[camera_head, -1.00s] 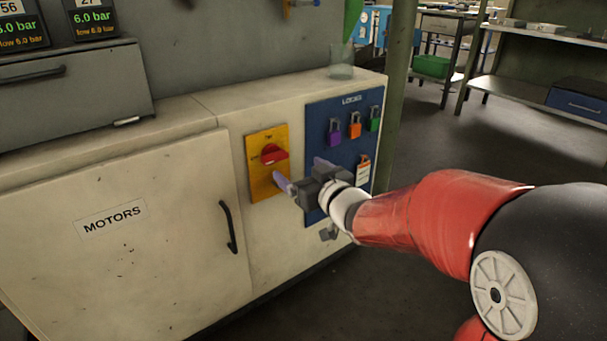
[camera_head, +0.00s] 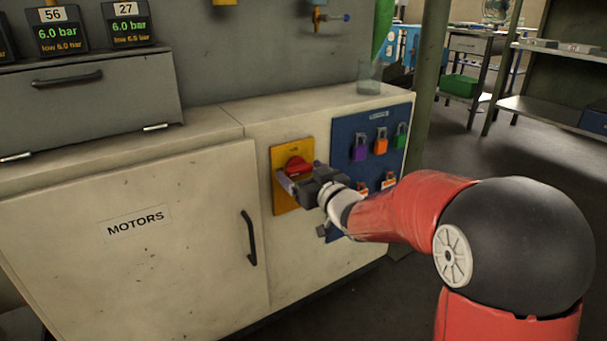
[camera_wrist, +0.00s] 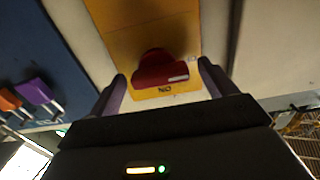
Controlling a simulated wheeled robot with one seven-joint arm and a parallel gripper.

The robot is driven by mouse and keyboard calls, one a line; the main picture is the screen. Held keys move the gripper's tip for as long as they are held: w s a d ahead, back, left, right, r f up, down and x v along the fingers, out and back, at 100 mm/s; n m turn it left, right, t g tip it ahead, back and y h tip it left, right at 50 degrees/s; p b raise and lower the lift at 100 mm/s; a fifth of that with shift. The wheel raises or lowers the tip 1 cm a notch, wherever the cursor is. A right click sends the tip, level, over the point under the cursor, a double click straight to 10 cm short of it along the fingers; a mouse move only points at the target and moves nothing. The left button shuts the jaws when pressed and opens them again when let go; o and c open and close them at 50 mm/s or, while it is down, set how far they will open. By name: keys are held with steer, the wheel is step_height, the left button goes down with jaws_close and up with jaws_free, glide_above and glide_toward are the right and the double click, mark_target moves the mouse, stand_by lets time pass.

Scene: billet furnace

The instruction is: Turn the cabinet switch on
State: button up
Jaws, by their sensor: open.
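The cabinet switch is a red knob (camera_head: 298,167) on a yellow plate (camera_head: 281,197) on the cream cabinet front. I cannot tell whether a finger touches the knob. The gripper hides the knob's lower part in the head view.
A blue lock board (camera_head: 342,140) with purple, orange and green padlocks is just right of the switch. The MOTORS door (camera_head: 70,255) with a black handle (camera_head: 249,238) is to the left. A glass (camera_head: 369,78) stands on the cabinet top. A green post (camera_head: 428,70) rises at the right.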

steer(key=shift+c, duration=0.2)
steer(key=c, duration=0.9)
steer(key=shift+c, duration=0.2)
steer(key=shift+m, duration=0.3)
steer(key=m+p, duration=0.2)
steer(key=m, duration=0.1)
steer(key=shift+d+r+m+p, duration=0.1)
steer(key=shift+r+m+p, duration=0.05)
steer(key=shift+m+p, duration=0.15)
steer(key=m+p, duration=0.3)
steer(key=m, duration=0.2)
steer(key=m+p, duration=0.4)
steer(key=m, duration=0.1)
steer(key=shift+m, duration=0.3)
steer(key=shift+m+p, duration=0.9)
steer(key=shift+m, duration=0.6)
